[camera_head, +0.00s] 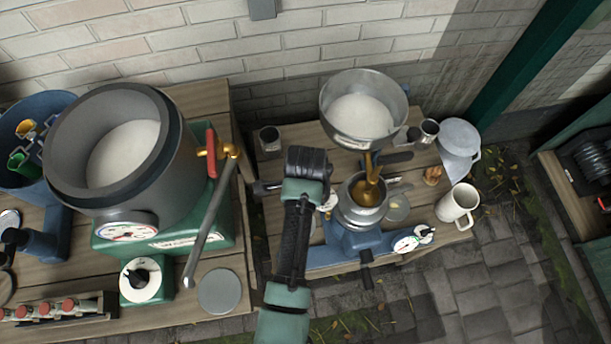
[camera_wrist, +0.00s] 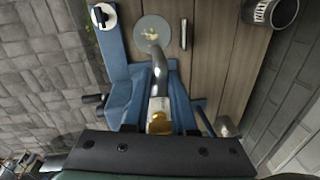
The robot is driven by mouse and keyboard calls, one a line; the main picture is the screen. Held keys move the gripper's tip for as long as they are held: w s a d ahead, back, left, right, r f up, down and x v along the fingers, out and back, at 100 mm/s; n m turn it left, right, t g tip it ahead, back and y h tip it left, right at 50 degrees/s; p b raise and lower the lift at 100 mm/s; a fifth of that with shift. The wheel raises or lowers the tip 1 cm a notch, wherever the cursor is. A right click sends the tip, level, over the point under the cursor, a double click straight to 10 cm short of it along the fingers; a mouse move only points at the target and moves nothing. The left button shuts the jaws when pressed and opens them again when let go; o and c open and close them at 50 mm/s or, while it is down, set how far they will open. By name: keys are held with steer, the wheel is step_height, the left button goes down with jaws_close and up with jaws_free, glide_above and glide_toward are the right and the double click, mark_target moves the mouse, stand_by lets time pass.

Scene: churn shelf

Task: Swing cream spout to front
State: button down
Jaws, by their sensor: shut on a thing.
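The small blue separator (camera_head: 350,243) stands on the wooden bench, a silver cup on top. A grey curved metal spout, apparently the cream spout, shows in the wrist view (camera_wrist: 160,72); it rises from a brass fitting (camera_wrist: 158,122) on the blue body. Its far end lies over a round plate (camera_wrist: 154,30) with cream-coloured residue. My gripper (camera_head: 307,165) is close against the separator's left side in the head view. It is shut, apparently on the spout near its base; its dark body (camera_wrist: 160,152) hides the fingertips and the contact.
A milk bowl (camera_head: 362,108) with a brass tap (camera_head: 370,190) hangs over the separator cup. A white mug (camera_head: 457,204) stands to the right and a metal cup (camera_head: 269,140) at the back left. A large green-based machine (camera_head: 190,232) with a long lever (camera_head: 212,222) stands left.

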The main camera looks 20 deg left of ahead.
steer(key=shift+s, duration=0.1)
stand_by(0.7)
steer(key=s+d+n+p, duration=0.6)
steer(key=d+n+p, duration=0.2)
steer(key=n+p, duration=0.1)
steer(key=shift+s+d+n+g+y, duration=0.3)
steer(key=shift+s+n, duration=0.1)
steer(key=shift+n, duration=0.2)
stand_by(0.4)
steer(key=c, duration=0.7)
jaws_free()
steer(key=shift+r+p, duration=0.15)
steer(key=shift+p, duration=0.15)
steer(key=r, duration=0.4)
steer(key=d+r, duration=0.1)
steer(key=r, duration=0.7)
steer(key=shift+s+d+r, duration=0.2)
steer(key=shift+r, duration=0.15)
